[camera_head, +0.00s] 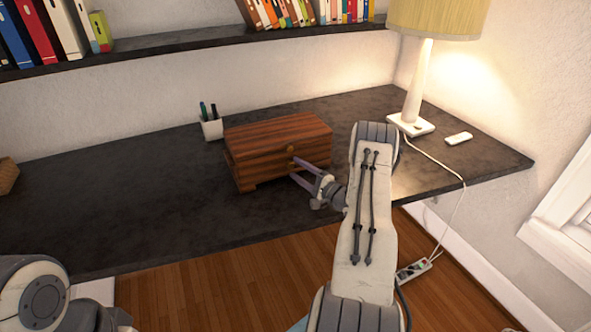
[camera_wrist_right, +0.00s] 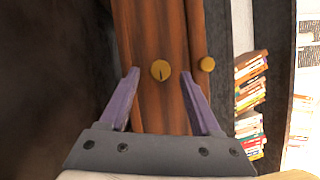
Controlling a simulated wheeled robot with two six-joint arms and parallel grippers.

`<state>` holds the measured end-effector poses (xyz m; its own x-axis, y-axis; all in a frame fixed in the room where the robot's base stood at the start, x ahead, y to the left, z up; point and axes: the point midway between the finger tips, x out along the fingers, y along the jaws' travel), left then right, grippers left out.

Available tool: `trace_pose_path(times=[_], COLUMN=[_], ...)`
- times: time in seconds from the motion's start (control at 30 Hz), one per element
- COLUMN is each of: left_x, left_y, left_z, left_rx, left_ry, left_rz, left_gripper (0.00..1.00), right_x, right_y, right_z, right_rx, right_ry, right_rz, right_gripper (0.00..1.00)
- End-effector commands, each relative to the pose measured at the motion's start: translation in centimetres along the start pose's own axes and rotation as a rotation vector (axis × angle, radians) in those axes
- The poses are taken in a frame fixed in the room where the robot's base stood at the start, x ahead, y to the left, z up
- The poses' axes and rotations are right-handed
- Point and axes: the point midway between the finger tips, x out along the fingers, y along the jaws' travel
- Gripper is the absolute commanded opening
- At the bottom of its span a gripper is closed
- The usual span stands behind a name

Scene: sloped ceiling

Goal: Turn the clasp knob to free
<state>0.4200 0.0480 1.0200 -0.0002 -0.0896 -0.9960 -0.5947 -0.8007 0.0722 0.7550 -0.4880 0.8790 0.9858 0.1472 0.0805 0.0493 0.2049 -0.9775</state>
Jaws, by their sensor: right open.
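A brown wooden box (camera_head: 275,140) with a closed lid stands on the dark desk. A round brass clasp knob (camera_wrist_right: 161,70) with a dark line on its face sits on the box front in the right wrist view. A second brass knob (camera_wrist_right: 207,64) shows to its right, at the lid side. My right gripper (camera_head: 300,172) is at the box front in the head view. In the wrist view its two purple fingers (camera_wrist_right: 158,85) are apart, one on each side of the clasp knob, with nothing between them touching it visibly. My left arm shows at the lower left; its gripper is out of view.
A white pen cup (camera_head: 212,129) stands behind the box at its left. A lamp (camera_head: 418,90) and a small white object (camera_head: 458,138) stand at the right. Bookshelves (camera_head: 190,42) run above.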

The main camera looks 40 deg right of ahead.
Motion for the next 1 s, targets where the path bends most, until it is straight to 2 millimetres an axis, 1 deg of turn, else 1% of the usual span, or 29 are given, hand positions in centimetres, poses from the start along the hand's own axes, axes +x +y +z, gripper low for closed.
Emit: trace_pose_path(times=[0.03,0.2,0.3,0.43,0.6,1.0], left_x=[0.3,1.0,1.2,1.4,1.5,1.5], left_y=[0.0,-0.1,-0.1,-0.1,-0.1,-0.1], left_z=[0.0,0.1,0.1,0.1,0.1,0.1], left_rx=[0.000,0.000,0.000,0.000,0.000,0.000], left_ry=[0.000,0.000,0.000,0.000,0.000,0.000], left_rz=[0.000,0.000,0.000,0.000,0.000,0.000], left_gripper=[0.50,0.50,0.50,0.50,0.50,0.50], right_x=[-1.0,-4.6,-6.4,-8.1,-8.9,-8.9], right_y=[0.1,0.2,0.1,0.1,0.1,0.1], right_z=[-0.2,-0.2,-0.2,-0.2,-0.1,-0.1], right_rx=[0.001,0.001,0.001,0.000,0.001,0.000], right_ry=[0.005,0.007,0.005,0.006,0.003,0.002], right_rz=[0.000,0.000,-0.001,0.000,0.001,0.001], right_gripper=[0.64,0.64,0.64,0.64,0.64,0.64])
